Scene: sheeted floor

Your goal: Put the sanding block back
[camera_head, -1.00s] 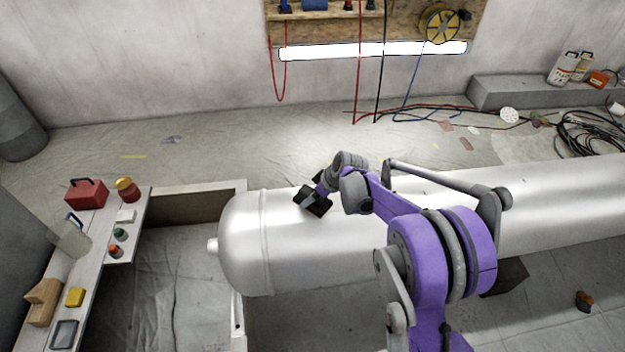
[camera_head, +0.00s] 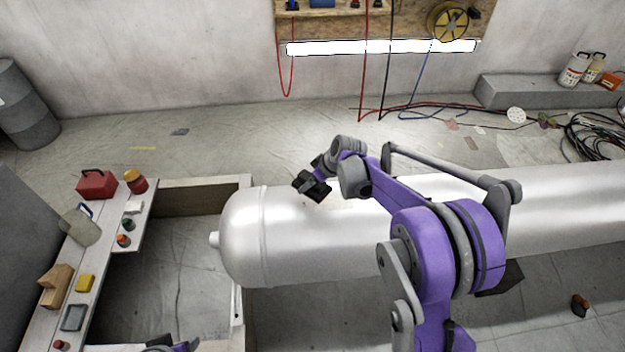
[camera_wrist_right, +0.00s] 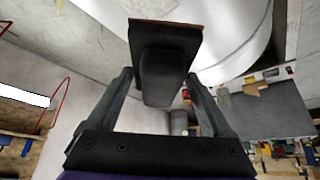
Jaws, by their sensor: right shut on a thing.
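The sanding block (camera_wrist_right: 166,62), a black grip over a flat plate with a thin reddish edge, is between the fingers of my right gripper in the right wrist view. My right gripper (camera_head: 312,188) is shut on it. In the head view, gripper and block form one dark shape over the upper left part of the big silver tank (camera_head: 290,250); I cannot tell whether the block touches the tank. Only a small purple and grey part of my left arm shows at the bottom edge; its gripper is not visible.
A narrow bench (camera_head: 100,262) at the left carries a red toolbox (camera_head: 97,185), a jug (camera_head: 82,228), jars, a wooden block (camera_head: 55,286), a yellow block (camera_head: 86,283) and a grey tray (camera_head: 74,317). A low-walled, sheeted space (camera_head: 180,265) lies between bench and tank.

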